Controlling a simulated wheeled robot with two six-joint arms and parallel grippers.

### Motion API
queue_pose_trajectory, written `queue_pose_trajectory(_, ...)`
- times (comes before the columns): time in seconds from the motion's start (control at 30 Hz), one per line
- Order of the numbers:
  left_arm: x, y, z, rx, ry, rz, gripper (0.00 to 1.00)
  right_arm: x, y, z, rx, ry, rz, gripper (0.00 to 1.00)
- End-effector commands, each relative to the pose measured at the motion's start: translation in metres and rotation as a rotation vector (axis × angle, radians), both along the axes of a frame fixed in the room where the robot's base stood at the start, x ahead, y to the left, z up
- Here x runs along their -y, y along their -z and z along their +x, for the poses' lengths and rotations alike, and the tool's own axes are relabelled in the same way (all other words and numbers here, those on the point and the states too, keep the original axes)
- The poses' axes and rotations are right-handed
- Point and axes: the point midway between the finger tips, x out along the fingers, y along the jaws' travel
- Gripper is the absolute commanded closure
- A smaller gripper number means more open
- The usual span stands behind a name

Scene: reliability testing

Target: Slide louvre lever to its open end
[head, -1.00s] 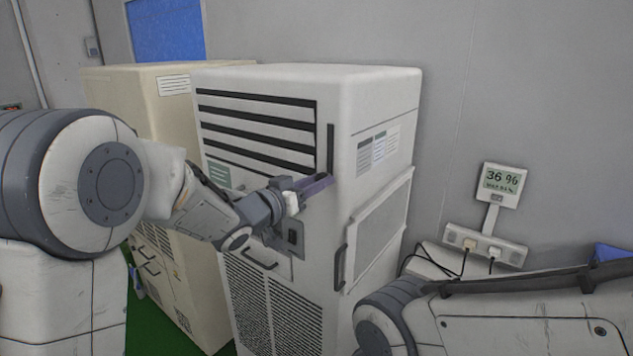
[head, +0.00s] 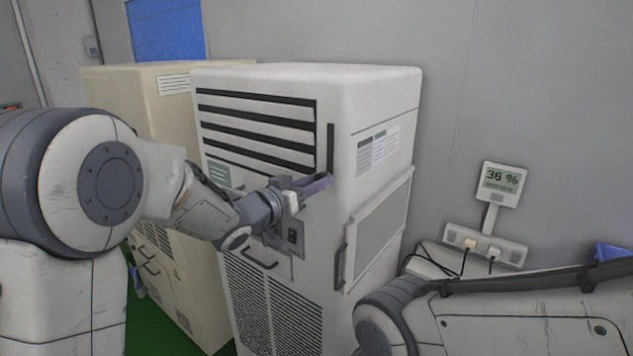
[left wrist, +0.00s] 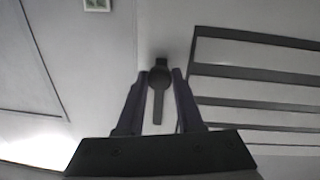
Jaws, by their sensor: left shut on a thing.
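The louvre lever (left wrist: 160,76) shows in the left wrist view as a dark rounded knob between my left gripper's fingers. My left gripper (head: 318,184) is shut on it at the front of the pale cabinet. The upright dark slot (head: 330,148) rises above the fingers in the head view, so the lever sits at the slot's low end. In the head view the fingers hide the lever. The louvre slats (head: 258,133) are dark horizontal bars left of the slot. My right gripper is out of view.
A cream cabinet (head: 130,90) stands close on the left. A dark side handle (head: 340,267) and a front handle (head: 260,263) stick out below my left gripper. A wall display (head: 502,180) reads 36 %, above sockets with cables (head: 485,247). My right arm fills the lower right.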

Motion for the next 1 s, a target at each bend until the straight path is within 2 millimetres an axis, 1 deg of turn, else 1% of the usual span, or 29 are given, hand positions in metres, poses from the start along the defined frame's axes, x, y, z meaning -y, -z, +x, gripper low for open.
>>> queue_pose_trajectory(0.53,0.000,0.000,0.000,0.000,0.000,0.000,1.00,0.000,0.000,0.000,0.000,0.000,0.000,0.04)
queue_pose_trajectory(0.63,0.000,-0.005,0.000,0.000,0.000,0.000,1.00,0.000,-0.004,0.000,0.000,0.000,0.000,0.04)
queue_pose_trajectory(0.77,0.000,-0.023,0.000,0.001,0.000,-0.001,1.00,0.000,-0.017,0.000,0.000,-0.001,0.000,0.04)
queue_pose_trajectory(1.0,0.000,-0.076,0.000,0.003,0.001,0.000,1.00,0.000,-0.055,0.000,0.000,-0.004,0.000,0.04)
